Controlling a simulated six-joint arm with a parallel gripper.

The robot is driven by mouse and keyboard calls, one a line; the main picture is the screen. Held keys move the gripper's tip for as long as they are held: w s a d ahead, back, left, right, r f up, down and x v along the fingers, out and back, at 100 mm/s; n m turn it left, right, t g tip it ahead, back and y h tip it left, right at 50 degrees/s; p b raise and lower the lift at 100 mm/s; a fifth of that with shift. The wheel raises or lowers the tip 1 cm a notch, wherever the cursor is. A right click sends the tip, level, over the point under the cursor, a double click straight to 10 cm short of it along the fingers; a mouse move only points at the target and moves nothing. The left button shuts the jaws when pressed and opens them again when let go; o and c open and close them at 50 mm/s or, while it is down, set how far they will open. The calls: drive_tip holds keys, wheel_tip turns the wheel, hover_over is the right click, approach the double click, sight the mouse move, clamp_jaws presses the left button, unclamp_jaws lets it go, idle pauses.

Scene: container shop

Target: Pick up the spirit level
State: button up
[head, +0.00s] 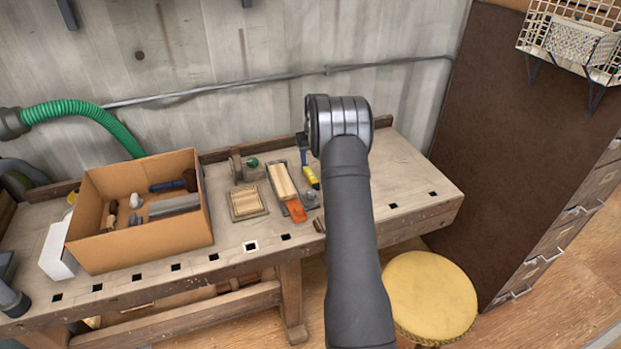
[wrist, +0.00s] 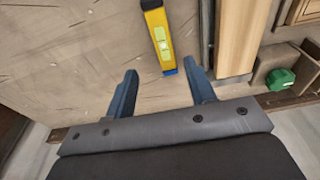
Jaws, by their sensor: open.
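The spirit level (wrist: 157,32) is yellow with a pale green vial window and a blue end cap.
A wooden-topped tray (head: 283,182) with an orange part lies left of the level, and a smaller one (head: 246,203) beyond it. A grey block with a green part (head: 249,167) stands behind. A cardboard box (head: 150,243) holds tools at left. The bench's right end is clear.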

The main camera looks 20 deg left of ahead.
sight(311, 174)
wheel_tip(311, 174, down, 2)
drive_tip(key=shift+w+a+f, duration=0.1)
drive_tip(key=shift+f, duration=0.1)
drive_tip(key=f, duration=0.5)
drive_tip(key=shift+a+f, duration=0.15)
drive_tip(key=shift+a, duration=0.1)
drive_tip(key=shift+s, duration=0.2)
drive_tip(key=c, duration=1)
clamp_jaws()
drive_tip(key=shift+r, duration=0.2)
